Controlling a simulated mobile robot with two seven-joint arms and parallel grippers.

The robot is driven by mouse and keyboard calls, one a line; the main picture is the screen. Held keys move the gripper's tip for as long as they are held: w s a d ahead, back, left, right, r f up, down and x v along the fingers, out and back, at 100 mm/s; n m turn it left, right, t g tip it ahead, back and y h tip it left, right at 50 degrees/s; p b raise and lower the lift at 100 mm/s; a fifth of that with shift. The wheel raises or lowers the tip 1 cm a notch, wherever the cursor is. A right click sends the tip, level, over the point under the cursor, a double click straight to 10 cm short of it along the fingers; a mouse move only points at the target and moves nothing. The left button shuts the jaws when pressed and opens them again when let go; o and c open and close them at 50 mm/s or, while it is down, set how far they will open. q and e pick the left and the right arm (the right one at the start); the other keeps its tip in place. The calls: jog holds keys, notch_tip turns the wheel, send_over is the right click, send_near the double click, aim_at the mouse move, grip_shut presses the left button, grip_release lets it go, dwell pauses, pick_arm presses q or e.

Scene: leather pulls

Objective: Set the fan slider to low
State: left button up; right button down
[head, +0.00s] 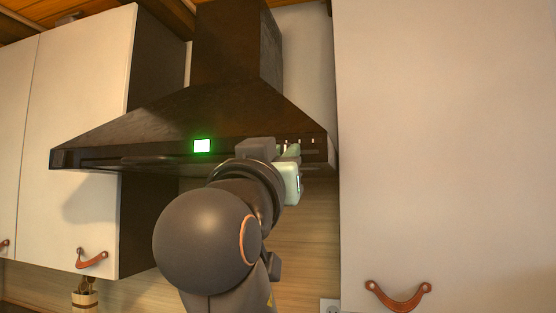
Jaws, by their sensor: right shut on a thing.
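The dark range hood (150,130) hangs on the wall, with a lit green display (202,146) on its front edge. My right gripper (291,152) is up against the right part of that front edge, where small light-coloured controls (312,142) show. It is shut on a small part there, most likely the fan slider, which the fingers and wrist mostly hide. I cannot read the slider's position. My left gripper is not in view.
White cabinets with leather pulls stand on both sides: one pull (92,259) at the left, another (398,297) on the right cabinet (440,150). A container with utensils (85,298) and a wall socket (330,306) are below. The tall right cabinet is close beside the hood.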

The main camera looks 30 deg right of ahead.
jog(key=shift+w+a, duration=0.1)
jog(key=shift+w, duration=0.05)
jog(key=c, duration=0.8)
grip_release()
jog(key=shift+a, duration=0.1)
jog(key=b+v, duration=0.4)
jog(key=v, duration=0.8)
jog(key=shift+a+f, duration=0.1)
jog(key=shift+f, duration=0.05)
